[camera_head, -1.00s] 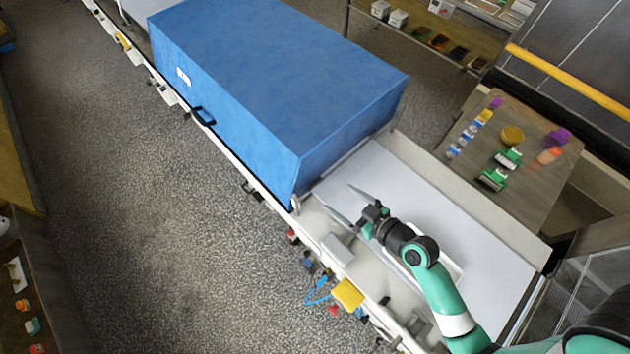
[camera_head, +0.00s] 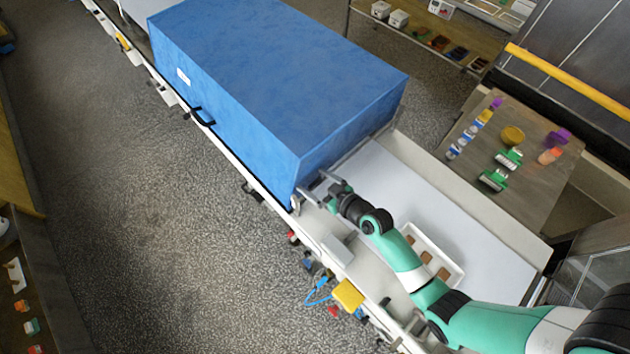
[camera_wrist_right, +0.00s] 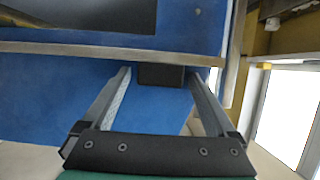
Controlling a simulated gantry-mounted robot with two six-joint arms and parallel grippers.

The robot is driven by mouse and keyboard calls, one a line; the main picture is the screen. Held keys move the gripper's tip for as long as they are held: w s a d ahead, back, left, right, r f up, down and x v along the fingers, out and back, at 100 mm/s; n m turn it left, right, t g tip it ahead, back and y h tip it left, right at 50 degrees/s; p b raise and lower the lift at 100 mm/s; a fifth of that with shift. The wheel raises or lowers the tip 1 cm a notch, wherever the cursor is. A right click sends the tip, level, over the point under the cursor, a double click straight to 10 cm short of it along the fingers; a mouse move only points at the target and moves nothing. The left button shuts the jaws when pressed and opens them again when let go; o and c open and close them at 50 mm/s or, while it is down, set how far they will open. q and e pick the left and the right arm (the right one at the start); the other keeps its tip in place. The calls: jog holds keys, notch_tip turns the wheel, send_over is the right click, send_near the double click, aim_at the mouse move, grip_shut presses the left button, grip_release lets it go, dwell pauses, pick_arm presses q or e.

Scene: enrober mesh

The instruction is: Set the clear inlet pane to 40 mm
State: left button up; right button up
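My right gripper (camera_head: 328,183) is at the inlet end of the blue housing (camera_head: 290,80), above the near side of the white belt. In the right wrist view its fingers (camera_wrist_right: 160,80) are spread, with nothing seen clamped between them. A small dark block (camera_wrist_right: 160,74) shows between the fingertips, just under a pale horizontal bar (camera_wrist_right: 60,48); I cannot tell whether the fingers touch it. The clear inlet pane is hard to make out, and I cannot read its height. My left gripper is not in view.
A white tray (camera_head: 458,273) with brown pieces lies on the belt (camera_head: 400,190) beside my right arm. A yellow block (camera_head: 348,294) and blue tube are at the near rail. A side table (camera_head: 540,185) holds several small items.

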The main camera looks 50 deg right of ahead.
grip_shut()
dwell(0.3)
notch_tip(320, 180, up, 3)
jog(key=shift+f+p, duration=0.1)
jog(key=shift+p, duration=1)
jog(key=shift+w, duration=0.1)
grip_release()
jog(key=shift+o, duration=0.3)
jog(key=shift+d, duration=0.1)
